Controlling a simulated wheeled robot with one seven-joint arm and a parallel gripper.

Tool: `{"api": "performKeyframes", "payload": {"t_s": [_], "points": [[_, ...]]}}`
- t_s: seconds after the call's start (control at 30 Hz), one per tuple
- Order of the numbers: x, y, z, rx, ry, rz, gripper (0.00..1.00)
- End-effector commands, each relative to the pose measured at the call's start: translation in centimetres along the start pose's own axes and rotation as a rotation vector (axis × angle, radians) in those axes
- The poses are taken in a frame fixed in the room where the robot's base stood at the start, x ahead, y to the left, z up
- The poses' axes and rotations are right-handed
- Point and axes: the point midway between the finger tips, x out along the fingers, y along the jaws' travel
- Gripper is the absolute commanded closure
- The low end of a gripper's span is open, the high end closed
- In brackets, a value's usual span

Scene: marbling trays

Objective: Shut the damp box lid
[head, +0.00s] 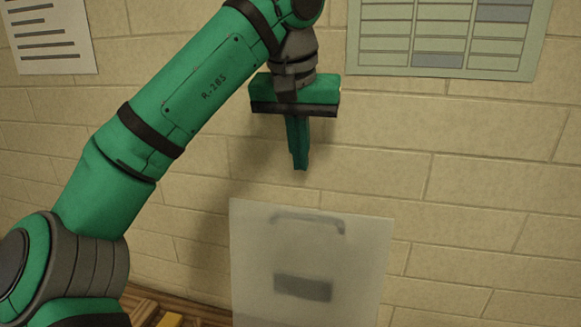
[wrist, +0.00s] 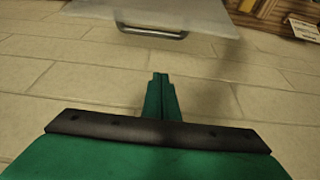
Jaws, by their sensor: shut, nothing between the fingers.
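The damp box lid (head: 345,270) is a frosted, see-through white panel standing upright, open, in the lower middle of the head view. A grey bar handle (head: 308,219) shows blurred through it near its top edge, with a dark rectangle lower down. The lid (wrist: 205,14) also shows at the top of the wrist view, with its handle (wrist: 150,31) clear. My gripper (head: 300,166) points down above the lid's top edge, apart from it. Its fingers (wrist: 161,77) are together and empty. The box body cannot be made out.
A brick wall (head: 480,180) stands behind, carrying a chart (head: 445,35) and a printed sheet (head: 48,38). A wooden slatted surface (head: 143,306) with a yellow piece (head: 171,320) shows at the lower left. The space right of my gripper looks free.

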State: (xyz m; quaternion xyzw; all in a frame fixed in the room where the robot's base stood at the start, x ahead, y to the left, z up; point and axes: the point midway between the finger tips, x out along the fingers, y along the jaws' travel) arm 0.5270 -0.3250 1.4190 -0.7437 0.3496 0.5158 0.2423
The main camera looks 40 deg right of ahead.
Motion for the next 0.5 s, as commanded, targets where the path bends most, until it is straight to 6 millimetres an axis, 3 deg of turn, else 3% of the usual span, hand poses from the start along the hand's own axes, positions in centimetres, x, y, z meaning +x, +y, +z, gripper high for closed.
{"api": "performKeyframes", "payload": {"t_s": [0.5], "points": [[9.1,-0.5,0.2,-0.007,-0.002,-0.002,1.00]]}}
